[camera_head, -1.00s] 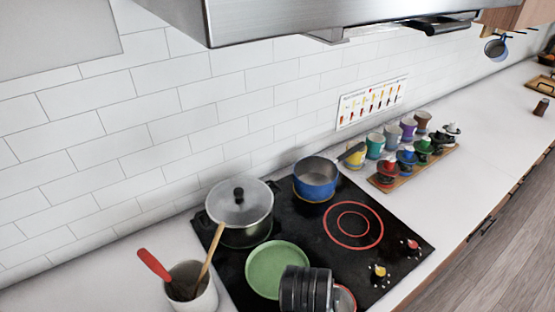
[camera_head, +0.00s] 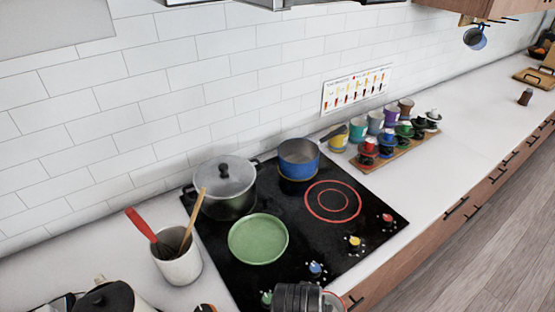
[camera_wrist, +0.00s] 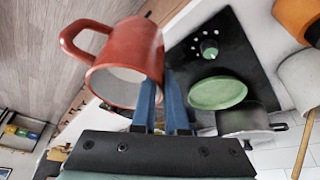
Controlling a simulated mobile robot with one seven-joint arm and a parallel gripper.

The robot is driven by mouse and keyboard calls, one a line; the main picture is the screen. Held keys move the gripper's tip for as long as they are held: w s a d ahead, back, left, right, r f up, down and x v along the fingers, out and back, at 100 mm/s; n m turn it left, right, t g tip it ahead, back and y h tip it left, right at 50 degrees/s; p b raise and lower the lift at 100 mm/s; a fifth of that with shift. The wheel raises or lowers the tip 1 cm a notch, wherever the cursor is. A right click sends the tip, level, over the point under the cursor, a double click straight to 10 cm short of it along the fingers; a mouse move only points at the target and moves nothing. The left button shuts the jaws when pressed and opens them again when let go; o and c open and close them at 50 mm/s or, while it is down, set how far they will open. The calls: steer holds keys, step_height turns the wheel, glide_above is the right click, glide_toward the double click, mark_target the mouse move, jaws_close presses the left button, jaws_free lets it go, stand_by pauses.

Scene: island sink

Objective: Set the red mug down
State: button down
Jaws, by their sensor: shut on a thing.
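The red mug (camera_wrist: 112,60) fills the upper left of the wrist view, with its opening and pale inside turned toward the camera and its handle to the left. My gripper (camera_wrist: 168,88) is shut on it; the blue fingers lie at the mug's right side. In the head view, a small red-rimmed part of the mug (camera_head: 334,302) shows at the bottom edge beside my dark wrist, near the cooktop's front edge. The fingers are hidden there. The mug appears held up, apart from any surface.
The black cooktop (camera_head: 352,222) carries a green plate (camera_head: 258,240), a lidded pot (camera_head: 226,185) and a blue saucepan (camera_head: 298,158). A white utensil crock (camera_head: 180,263) stands left. Colored cups (camera_head: 358,128) and a wooden rack line the back. The counter at right (camera_head: 470,140) has bare room.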

steer(key=s+a+f+n+y+b, duration=0.1)
steer(key=s+a+f+n+b, duration=0.2)
steer(key=s+a+f, duration=0.2)
step_height(320, 180, down, 2)
steer(key=shift+s+a+f+n+t, duration=0.2)
steer(key=shift+a+n+t, duration=0.1)
steer(key=shift+a, duration=0.1)
steer(key=shift+d, duration=0.15)
